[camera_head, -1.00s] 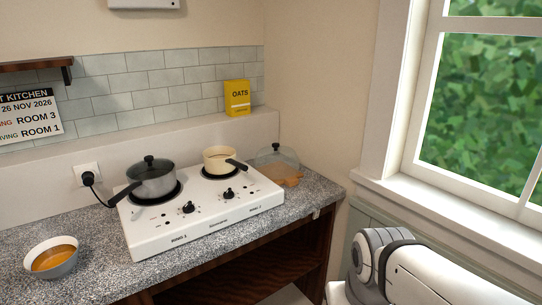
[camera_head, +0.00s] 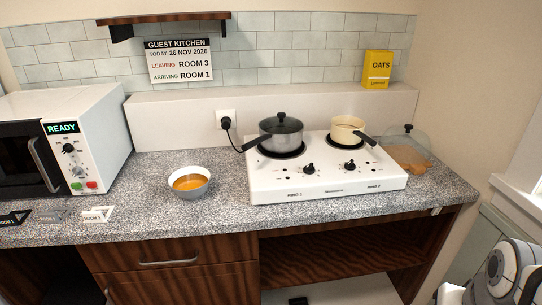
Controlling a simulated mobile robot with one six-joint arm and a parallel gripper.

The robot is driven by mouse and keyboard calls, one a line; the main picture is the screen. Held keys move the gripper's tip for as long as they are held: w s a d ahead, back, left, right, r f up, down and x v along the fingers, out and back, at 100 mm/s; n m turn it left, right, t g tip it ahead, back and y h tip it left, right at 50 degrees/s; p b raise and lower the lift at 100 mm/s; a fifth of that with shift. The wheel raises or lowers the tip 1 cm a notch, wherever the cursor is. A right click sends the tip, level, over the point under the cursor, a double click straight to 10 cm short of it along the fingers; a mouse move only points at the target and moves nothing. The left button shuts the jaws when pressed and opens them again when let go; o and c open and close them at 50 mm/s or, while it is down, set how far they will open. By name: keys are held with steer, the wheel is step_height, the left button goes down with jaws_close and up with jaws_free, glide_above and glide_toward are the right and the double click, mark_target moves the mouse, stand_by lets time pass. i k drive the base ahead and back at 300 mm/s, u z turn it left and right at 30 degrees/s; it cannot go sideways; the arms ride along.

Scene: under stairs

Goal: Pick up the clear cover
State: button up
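The clear cover (camera_head: 408,139) is a transparent dome with a dark knob on top. It stands at the right end of the speckled counter, over or against a wooden board (camera_head: 412,158), just right of the hob. Part of my white and grey arm shows at the lower right, well apart from the cover. My gripper's fingers are not in view.
A white two-ring hob (camera_head: 328,188) holds a grey lidded pot (camera_head: 281,133) and a cream pan (camera_head: 346,130), handles angled outward. A bowl of orange soup (camera_head: 189,182) and a microwave (camera_head: 95,145) stand left. An oats box (camera_head: 377,70) sits on the ledge. A window is at right.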

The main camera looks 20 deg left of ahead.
mark_target(408, 145)
steer(key=u, duration=0.15)
steer(key=k, duration=0.35)
steer(key=z, duration=0.35)
steer(key=i, duration=1.5)
steer(key=u, duration=0.4)
